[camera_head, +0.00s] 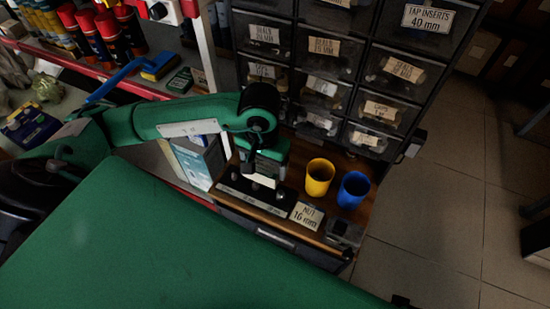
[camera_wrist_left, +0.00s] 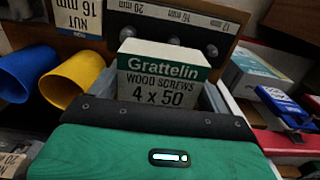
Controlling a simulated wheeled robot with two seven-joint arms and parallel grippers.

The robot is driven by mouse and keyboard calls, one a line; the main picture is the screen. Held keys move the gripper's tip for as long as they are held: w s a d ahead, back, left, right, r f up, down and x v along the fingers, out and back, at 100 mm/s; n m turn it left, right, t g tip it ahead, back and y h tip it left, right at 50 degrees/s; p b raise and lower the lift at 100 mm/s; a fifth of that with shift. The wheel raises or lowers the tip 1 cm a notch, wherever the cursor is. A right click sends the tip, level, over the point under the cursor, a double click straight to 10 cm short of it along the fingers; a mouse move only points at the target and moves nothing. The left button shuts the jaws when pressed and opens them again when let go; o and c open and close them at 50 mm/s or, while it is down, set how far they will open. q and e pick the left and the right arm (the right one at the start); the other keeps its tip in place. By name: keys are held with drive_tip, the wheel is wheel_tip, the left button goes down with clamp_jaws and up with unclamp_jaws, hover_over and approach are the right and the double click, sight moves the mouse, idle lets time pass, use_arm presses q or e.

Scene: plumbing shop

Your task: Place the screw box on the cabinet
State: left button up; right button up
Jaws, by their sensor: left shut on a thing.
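The screw box (camera_wrist_left: 163,72) is white and green, labelled "Grattelin WOOD SCREWS 4 x 50" in the left wrist view. My left gripper (camera_head: 264,168) is shut on it. In the head view the box (camera_head: 261,181) shows only as a small pale patch below the gripper, the rest hidden. The gripper points down over the wooden top of the low cabinet (camera_head: 343,160), at its left part, just behind a dark strip with metal knobs (camera_head: 250,192). I cannot tell whether the box touches the top. My right gripper is not in view.
A yellow cup (camera_head: 319,177) and a blue cup (camera_head: 353,190) stand right of the gripper. A "NUT 16 mm" label (camera_head: 306,215) is near the front edge. Labelled drawers (camera_head: 325,60) rise behind. A light blue box (camera_head: 198,160) stands at left on the neighbouring shelf.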

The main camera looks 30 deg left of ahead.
use_arm(q)
drive_tip(key=w, duration=0.2)
drive_tip(key=w+f, duration=0.1)
drive_tip(key=w, duration=0.1)
drive_tip(key=w+f, duration=0.1)
drive_tip(key=w, duration=0.1)
drive_tip(key=shift+a+f, duration=0.15)
wheel_tip(320, 180, down, 4)
drive_tip(key=shift+s+f+p, duration=0.1)
drive_tip(key=shift+p, duration=0.25)
drive_tip(key=shift+f, duration=0.2)
drive_tip(key=shift+w+f, duration=0.1)
drive_tip(key=shift+w, duration=0.15)
drive_tip(key=shift+f, duration=0.1)
drive_tip(key=o, duration=1.3)
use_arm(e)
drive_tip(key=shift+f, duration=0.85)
